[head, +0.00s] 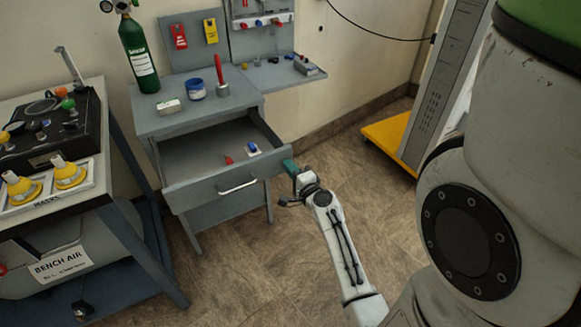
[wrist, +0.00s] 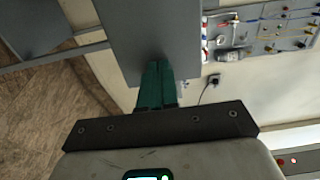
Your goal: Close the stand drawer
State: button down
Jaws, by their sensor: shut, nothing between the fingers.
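The grey stand (head: 140,122) is at the middle left of the head view. Its drawer (head: 205,192) is pulled out toward the front, with a silver bar handle (head: 238,186) on the front panel. A red item (head: 228,160) and a small blue and white item (head: 252,149) lie inside the drawer. My gripper (head: 290,167) is shut and empty, with its green fingers at the right end of the drawer front. In the wrist view the shut fingers (wrist: 157,85) point at a grey panel (wrist: 150,35); I cannot tell if they touch it.
A green gas cylinder (head: 139,55), a blue jar (head: 196,89) and a red-handled tool (head: 221,76) stand on the stand top. A bench with yellow masks (head: 68,173) is at the left. A yellow-based cabinet (head: 390,142) is at the right. Floor (head: 290,240) around my arm is clear.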

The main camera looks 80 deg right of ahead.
aim_at(255, 132)
jog(key=shift+d, duration=0.1)
jog(key=b+x, duration=0.9)
jog(key=x, duration=1.7)
jog(key=shift+w+f, duration=0.15)
jog(key=shift+w, duration=0.1)
jog(key=shift+w+d, duration=0.2)
jog(key=shift+w+r, duration=0.15)
jog(key=shift+r, duration=0.15)
